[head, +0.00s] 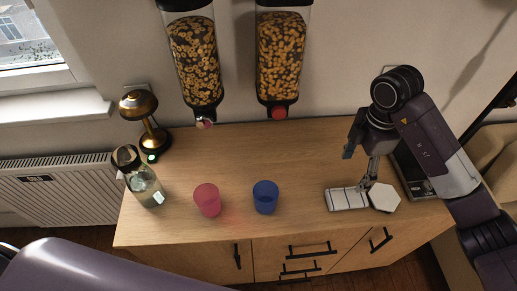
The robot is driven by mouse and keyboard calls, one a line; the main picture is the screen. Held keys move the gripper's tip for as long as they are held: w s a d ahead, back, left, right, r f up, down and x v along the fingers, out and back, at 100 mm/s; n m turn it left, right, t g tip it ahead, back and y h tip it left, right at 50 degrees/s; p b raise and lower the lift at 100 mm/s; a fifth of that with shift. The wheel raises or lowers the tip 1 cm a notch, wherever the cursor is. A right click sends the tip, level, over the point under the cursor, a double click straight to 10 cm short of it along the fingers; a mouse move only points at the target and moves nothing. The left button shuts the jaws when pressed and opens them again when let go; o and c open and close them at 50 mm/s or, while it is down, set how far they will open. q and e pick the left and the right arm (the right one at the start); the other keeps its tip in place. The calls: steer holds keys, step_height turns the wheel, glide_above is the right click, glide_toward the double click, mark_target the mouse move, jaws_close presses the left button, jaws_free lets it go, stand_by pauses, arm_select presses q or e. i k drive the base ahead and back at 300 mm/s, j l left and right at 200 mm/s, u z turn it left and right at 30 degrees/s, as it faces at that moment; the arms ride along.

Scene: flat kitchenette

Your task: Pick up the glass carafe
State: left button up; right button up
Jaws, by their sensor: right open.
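The glass carafe (146,186) stands at the left end of the wooden counter. It is clear, with a dark round top that leans to the left in the picture. My right gripper (362,168) is open, over the right part of the counter, far from the carafe. It points down just above a white striped item and a white hexagonal piece. I cannot tell whether it touches them. My left gripper is not in view; a purple link of mine fills the bottom left.
A pink cup (208,200) and a blue cup (265,197) stand right of the carafe. A brass lamp (146,125) is behind it. The striped item (346,199) and hexagonal piece (384,197) lie at the right. Two cereal dispensers (196,60) hang above the counter. The counter's back middle is clear.

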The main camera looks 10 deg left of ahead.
mark_target(141, 181)
steer(key=u, duration=0.95)
